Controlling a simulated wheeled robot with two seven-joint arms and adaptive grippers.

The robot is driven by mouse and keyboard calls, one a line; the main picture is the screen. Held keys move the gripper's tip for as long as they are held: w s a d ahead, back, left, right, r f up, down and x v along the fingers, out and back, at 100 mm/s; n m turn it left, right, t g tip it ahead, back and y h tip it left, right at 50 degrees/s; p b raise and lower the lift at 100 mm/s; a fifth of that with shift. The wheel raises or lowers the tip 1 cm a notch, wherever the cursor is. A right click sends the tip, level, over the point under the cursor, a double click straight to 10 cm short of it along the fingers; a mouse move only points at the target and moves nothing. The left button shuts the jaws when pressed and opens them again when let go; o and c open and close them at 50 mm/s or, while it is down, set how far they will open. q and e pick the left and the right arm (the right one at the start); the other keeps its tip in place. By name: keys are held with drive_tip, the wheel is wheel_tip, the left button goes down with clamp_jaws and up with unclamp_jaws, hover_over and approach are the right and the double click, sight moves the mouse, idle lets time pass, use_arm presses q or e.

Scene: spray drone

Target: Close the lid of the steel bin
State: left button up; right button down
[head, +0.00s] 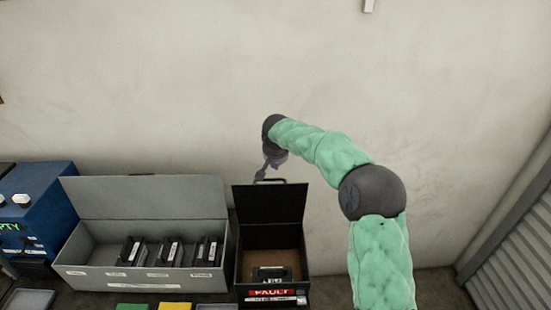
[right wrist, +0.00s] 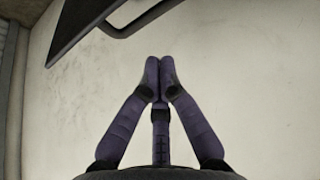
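A grey steel bin (head: 100,277) stands left of centre with its grey lid (head: 150,198) raised at the back. Several black units with white labels stand inside it. To its right is a smaller black bin (head: 241,265) marked FAULT, with its black lid (head: 268,208) also raised. My right gripper (head: 262,173) is at the back, near the top edge of the black lid. In the right wrist view its fingers (right wrist: 160,66) are together, with nothing visible between them. A dark panel (right wrist: 82,25) and a bar handle (right wrist: 145,18) lie just beyond the fingertips. My left gripper is not visible.
A blue case (head: 40,205) stands at the far left. Green and yellow pieces (head: 174,305) lie at the front edge. A pale wall (head: 200,90) rises behind the bins, and a ribbed grey shutter (head: 515,260) is at the right.

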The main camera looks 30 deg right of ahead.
sight(275, 180)
drive_tip(key=s+f, duration=0.1)
drive_tip(key=s+a+f, duration=0.1)
drive_tip(key=shift+s+a+f, duration=0.15)
drive_tip(key=shift+a+f, duration=0.05)
drive_tip(key=shift+f, duration=0.2)
idle(0.5)
